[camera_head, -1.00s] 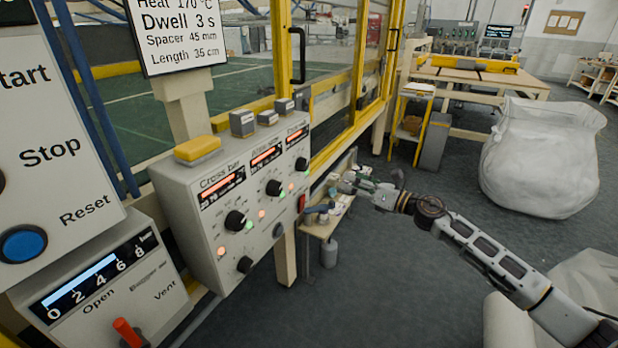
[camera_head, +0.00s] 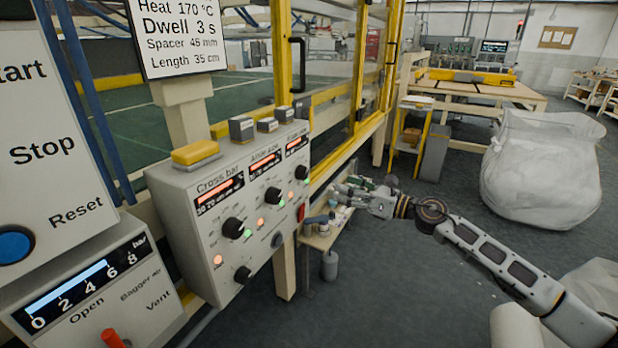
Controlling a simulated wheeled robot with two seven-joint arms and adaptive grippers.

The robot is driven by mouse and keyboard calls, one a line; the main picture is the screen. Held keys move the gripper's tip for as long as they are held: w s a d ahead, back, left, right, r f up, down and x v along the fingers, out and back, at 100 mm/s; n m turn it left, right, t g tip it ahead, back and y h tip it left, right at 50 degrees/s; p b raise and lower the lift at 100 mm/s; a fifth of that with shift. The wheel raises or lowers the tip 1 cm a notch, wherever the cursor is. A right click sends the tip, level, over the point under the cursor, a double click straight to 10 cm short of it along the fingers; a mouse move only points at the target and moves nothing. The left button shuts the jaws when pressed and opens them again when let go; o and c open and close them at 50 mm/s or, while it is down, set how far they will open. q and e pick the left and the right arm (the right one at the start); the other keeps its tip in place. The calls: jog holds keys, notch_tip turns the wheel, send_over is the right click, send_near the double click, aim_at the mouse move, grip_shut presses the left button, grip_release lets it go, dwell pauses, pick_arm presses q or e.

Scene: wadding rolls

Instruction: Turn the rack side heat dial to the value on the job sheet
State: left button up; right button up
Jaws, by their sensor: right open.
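The job sheet (camera_head: 180,36) at the top left reads Heat 170 °C, Dwell 3 s, Spacer 45 mm, Length 35 cm. A grey control box (camera_head: 196,258) carries three red displays with black dials. The left display reads Cross bar above its dial (camera_head: 233,228); a middle dial (camera_head: 272,195) follows. The far right dial (camera_head: 301,172) sits under a display (camera_head: 296,146) whose label and values are too small to read. My right gripper (camera_head: 342,191) is open and empty, to the right of the box and apart from the dials. My left gripper is out of view.
A panel with Stop and Reset (camera_head: 50,150) and a pressure gauge box (camera_head: 90,290) stand at the left. A small bench with items (camera_head: 322,238) lies below my right gripper. A large white sack (camera_head: 540,165) stands at the right. The floor between is clear.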

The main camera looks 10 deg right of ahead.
aim_at(306, 175)
jog(key=shift+x, duration=6.75)
jog(key=shift+c, duration=0.4)
jog(key=c, duration=0.9)
